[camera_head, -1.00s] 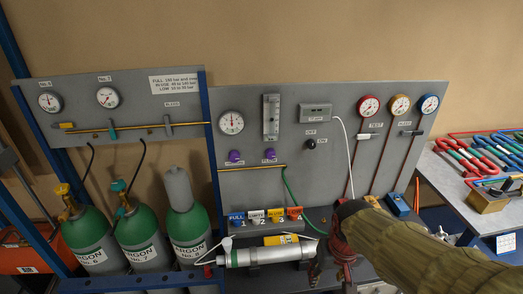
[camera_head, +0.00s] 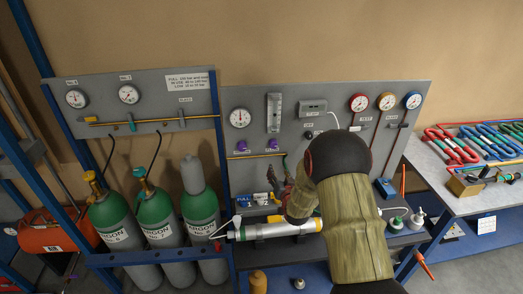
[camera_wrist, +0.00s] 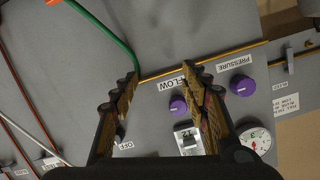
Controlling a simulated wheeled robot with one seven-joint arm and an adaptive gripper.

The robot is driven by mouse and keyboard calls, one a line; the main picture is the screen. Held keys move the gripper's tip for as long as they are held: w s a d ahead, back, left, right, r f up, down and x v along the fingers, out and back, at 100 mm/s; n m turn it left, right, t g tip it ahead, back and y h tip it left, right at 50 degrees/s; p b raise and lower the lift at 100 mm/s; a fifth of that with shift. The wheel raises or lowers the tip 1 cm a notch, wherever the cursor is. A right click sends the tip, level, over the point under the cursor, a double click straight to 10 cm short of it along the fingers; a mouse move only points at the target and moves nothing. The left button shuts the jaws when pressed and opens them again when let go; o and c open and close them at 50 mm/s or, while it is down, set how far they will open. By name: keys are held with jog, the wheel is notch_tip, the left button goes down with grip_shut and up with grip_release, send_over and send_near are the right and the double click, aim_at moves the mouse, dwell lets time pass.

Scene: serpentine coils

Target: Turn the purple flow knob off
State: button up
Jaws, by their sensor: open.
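The purple flow knob (camera_wrist: 178,105) shows in the wrist view beside its FLOW label, on a grey panel. It is seen between my open fingers, closer to the right one; I cannot tell the depth gap. In the head view the flow knob (camera_head: 274,144) is the right one of two purple knobs. The other purple knob (camera_wrist: 242,86), by the PRESSURE label, is right of the right finger; it also shows in the head view (camera_head: 242,147). My gripper (camera_wrist: 160,78) is open and empty. In the head view my gripper (camera_head: 281,183) is below the knobs, partly hidden by my arm.
A green hose (camera_wrist: 112,38) and a brass pipe (camera_wrist: 225,57) run close to the fingertips. A flow tube (camera_head: 273,113) stands above the knobs. A silver cylinder (camera_head: 262,231) lies on the bench below. Argon bottles (camera_head: 157,220) stand at left.

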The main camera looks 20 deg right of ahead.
aim_at(274, 147)
notch_tip(274, 147, up, 7)
jog(key=w+t, duration=0.2)
jog(key=t, duration=0.1)
jog(key=shift+m, duration=0.4)
jog(key=x, duration=0.7)
jog(key=shift+f, duration=0.1)
jog(key=shift+c, duration=1.3)
jog(key=c, duration=0.9)
